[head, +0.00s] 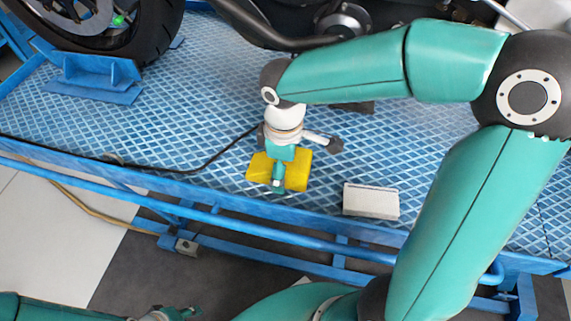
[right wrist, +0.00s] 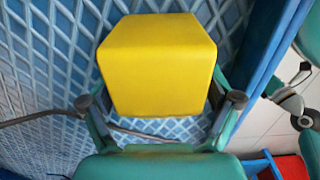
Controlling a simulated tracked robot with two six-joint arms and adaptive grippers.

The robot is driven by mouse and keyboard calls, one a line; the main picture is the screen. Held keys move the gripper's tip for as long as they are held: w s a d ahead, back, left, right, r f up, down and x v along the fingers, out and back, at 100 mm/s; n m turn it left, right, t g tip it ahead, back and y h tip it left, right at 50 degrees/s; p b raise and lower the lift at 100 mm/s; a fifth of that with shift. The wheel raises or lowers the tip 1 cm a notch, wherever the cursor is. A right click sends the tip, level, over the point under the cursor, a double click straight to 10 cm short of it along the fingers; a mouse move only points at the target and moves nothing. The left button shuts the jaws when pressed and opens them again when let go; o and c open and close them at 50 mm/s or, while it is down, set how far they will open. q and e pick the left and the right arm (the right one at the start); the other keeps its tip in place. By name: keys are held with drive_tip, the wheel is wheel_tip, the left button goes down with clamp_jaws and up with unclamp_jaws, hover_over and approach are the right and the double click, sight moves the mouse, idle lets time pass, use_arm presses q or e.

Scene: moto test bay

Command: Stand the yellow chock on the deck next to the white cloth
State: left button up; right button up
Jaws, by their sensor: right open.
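The yellow chock (head: 297,172) is on the blue patterned deck, near its front edge. The white cloth (head: 371,204), a folded flat block, lies on the deck to the right of the chock with a gap between them. My right gripper (head: 277,178) is over the chock and hides part of it. In the right wrist view the chock (right wrist: 158,62) fills the space ahead of the open fingers (right wrist: 163,101), one on each side; contact is not clear. My left gripper (head: 178,313) is at the bottom edge, cut off, away from the deck.
A black cable (head: 190,172) runs across the deck to the left of the chock. A blue wheel stand (head: 97,75) and motorcycle tyre (head: 150,35) are at the back left. A blue rail (head: 270,238) runs below the front edge. Deck between chock and cloth is clear.

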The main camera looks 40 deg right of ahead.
wheel_tip(320, 180, up, 12)
drive_tip(key=p, duration=0.3)
drive_tip(key=shift+f, duration=0.15)
drive_tip(key=shift+r, duration=0.25)
